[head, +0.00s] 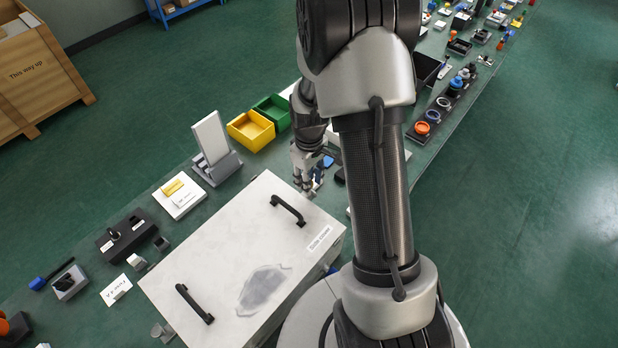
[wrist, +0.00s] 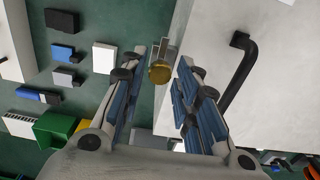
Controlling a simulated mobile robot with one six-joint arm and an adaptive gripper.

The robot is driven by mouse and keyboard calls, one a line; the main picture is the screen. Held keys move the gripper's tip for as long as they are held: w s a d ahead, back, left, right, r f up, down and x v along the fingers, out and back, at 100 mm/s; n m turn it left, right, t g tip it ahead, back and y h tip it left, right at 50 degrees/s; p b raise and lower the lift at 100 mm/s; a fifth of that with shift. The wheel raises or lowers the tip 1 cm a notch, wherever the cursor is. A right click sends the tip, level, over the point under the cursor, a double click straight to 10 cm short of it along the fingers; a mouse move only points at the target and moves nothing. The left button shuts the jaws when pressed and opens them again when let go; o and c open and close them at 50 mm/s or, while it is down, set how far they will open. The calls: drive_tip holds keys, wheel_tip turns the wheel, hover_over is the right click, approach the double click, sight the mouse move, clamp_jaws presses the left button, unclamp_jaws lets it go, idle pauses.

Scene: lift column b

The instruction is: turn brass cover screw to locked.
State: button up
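The brass cover screw (wrist: 160,73) shows in the wrist view as a round, yellowish head in front of a grey bracket at the edge of a pale cover (wrist: 205,35). My gripper (wrist: 160,57) is open, with one blue-padded finger on each side of the screw head and visible gaps on both sides. How far the screw is from the fingertips in depth I cannot tell. In the head view my gripper (head: 309,180) is at the far right edge of the cover (head: 225,255); the screw is not distinguishable there. I cannot read the screw's locked or unlocked position.
The cover carries two black handles (head: 288,210) (head: 195,303); one stands right of my fingers in the wrist view (wrist: 238,72). Yellow (head: 250,131) and green (head: 273,112) bins and a tilted white panel (head: 210,138) stand beyond the cover on the green bench.

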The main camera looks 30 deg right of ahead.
clamp_jaws()
drive_tip(key=shift+m, duration=0.4)
drive_tip(key=m, duration=0.2)
drive_tip(key=shift+m, duration=0.4)
drive_tip(key=m, duration=0.3)
drive_tip(key=shift+m, duration=0.4)
drive_tip(key=m, duration=0.5)
drive_tip(key=shift+b, duration=0.4)
drive_tip(key=m, duration=0.5)
drive_tip(key=shift+m, duration=0.4)
